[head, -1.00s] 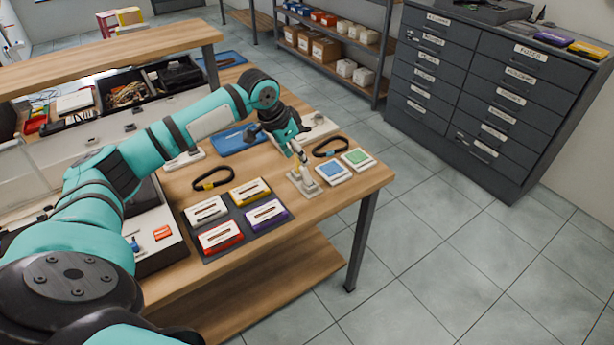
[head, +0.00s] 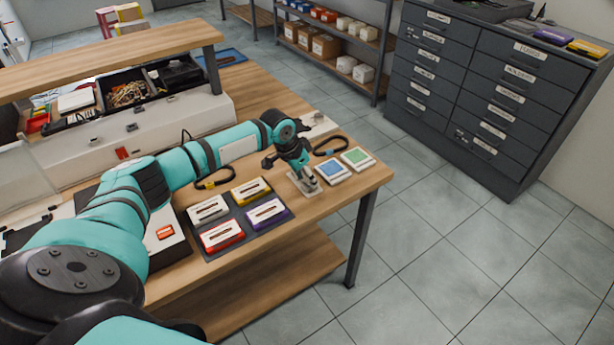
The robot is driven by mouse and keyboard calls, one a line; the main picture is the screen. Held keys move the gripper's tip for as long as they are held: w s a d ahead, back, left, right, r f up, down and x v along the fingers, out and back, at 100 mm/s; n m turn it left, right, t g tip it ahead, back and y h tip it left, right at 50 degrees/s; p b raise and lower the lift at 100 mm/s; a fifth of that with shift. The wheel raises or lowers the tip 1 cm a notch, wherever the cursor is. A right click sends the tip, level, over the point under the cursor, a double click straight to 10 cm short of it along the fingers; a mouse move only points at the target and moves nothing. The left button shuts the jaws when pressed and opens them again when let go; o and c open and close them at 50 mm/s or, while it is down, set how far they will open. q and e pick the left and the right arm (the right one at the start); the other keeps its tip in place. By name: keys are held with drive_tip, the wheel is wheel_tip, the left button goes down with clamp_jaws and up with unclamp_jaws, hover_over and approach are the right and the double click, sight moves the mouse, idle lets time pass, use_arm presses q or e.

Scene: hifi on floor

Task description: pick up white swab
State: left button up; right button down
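My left gripper (head: 309,186) points down at a small pale stand (head: 299,191) near the right end of the wooden table. Its fingers are at the stand and cover most of it. The fingers are too small to tell whether they are open or shut. I cannot make out a white swab clearly; the gripper hides what is on the stand. My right gripper is not in view.
A blue-topped pad (head: 331,171) and a green-topped pad (head: 357,158) lie just right of the gripper. A black strap loop (head: 330,144) lies behind them. White, yellow, red and purple-edged boxes sit on a dark mat (head: 240,223). The table edge is close.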

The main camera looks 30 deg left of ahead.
use_arm(q)
drive_tip(key=shift+c, duration=0.2)
clamp_jaws()
drive_tip(key=shift+r, duration=0.1)
